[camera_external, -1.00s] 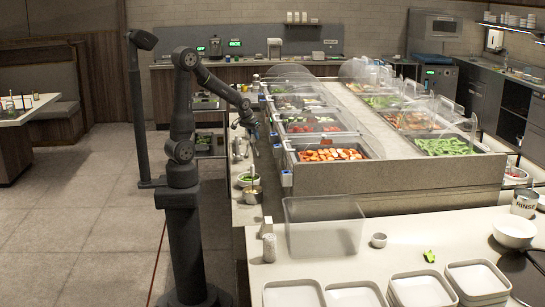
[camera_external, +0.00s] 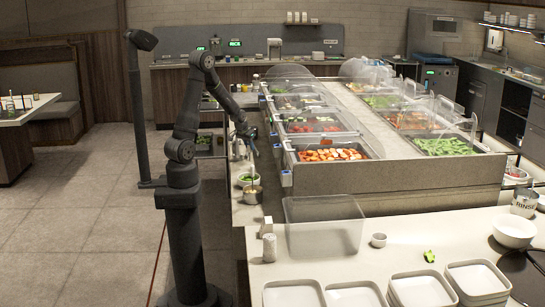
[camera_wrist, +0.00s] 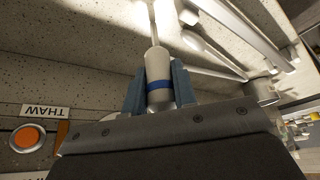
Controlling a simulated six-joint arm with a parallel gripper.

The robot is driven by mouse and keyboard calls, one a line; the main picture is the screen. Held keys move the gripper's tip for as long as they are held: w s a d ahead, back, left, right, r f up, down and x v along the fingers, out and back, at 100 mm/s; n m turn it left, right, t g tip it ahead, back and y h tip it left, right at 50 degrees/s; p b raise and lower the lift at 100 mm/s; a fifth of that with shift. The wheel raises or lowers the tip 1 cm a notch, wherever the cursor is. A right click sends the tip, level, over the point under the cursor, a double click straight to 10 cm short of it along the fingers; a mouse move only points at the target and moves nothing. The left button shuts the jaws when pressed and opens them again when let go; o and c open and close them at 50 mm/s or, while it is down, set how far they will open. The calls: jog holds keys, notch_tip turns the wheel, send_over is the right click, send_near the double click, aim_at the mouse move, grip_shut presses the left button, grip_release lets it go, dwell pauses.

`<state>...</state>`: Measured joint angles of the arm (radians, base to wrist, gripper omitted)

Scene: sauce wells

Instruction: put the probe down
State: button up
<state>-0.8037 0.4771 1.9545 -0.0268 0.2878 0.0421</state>
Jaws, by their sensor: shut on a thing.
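In the wrist view the probe (camera_wrist: 158,66) has a pale handle with a blue band and a thin metal shaft pointing toward the top. My gripper (camera_wrist: 158,88) is shut on its handle, with a blue-grey finger on either side. In the external view my gripper (camera_external: 250,139) hangs over the narrow counter left of the food wells, above the small pots. The probe is too small to make out clearly there. I cannot tell whether its tip touches anything.
In the wrist view a THAW label (camera_wrist: 46,111) and an orange button (camera_wrist: 27,138) lie at left, and a spoon-like utensil (camera_wrist: 208,50) at right. In the external view a metal pot (camera_external: 252,195) and green-filled bowl (camera_external: 246,180) stand below my gripper; a clear bin (camera_external: 323,228) is nearer.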

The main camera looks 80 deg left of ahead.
jog(key=shift+f, duration=0.15)
jog(key=o, duration=1)
jog(key=shift+o, duration=0.3)
jog(key=v, duration=1.2)
